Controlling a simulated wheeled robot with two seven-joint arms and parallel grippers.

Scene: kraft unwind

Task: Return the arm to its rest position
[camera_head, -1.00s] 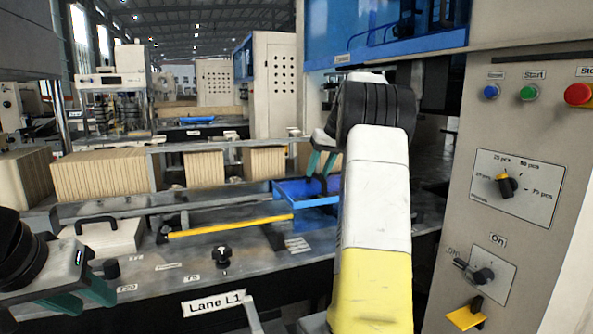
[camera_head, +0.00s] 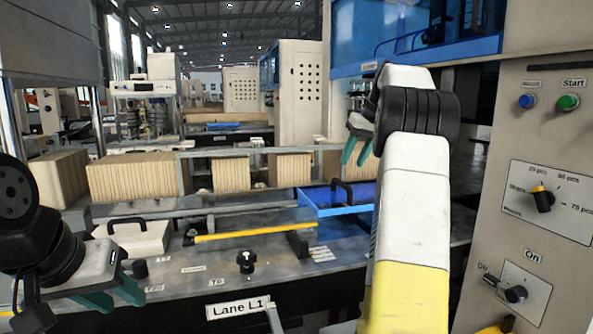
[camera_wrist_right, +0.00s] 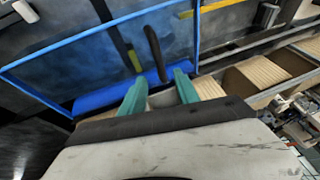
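My right gripper (camera_head: 357,148) is raised above and behind the blue tray (camera_head: 345,210); the white and yellow arm stands in front of part of the tray. In the right wrist view its two teal fingers (camera_wrist_right: 160,90) are apart with nothing between them. The tray's black handle (camera_wrist_right: 154,50) shows beyond the fingertips, apart from them. My left gripper (camera_head: 112,294) is low at the left, over the front of the bench, with its teal fingers apart and empty.
The bench holds a white block with a black handle (camera_head: 140,238), a yellow bar (camera_head: 255,234) and a black knob (camera_head: 246,262). Rows of kraft stacks (camera_head: 135,178) stand behind. A control panel (camera_head: 548,200) with buttons and dials is close on the right.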

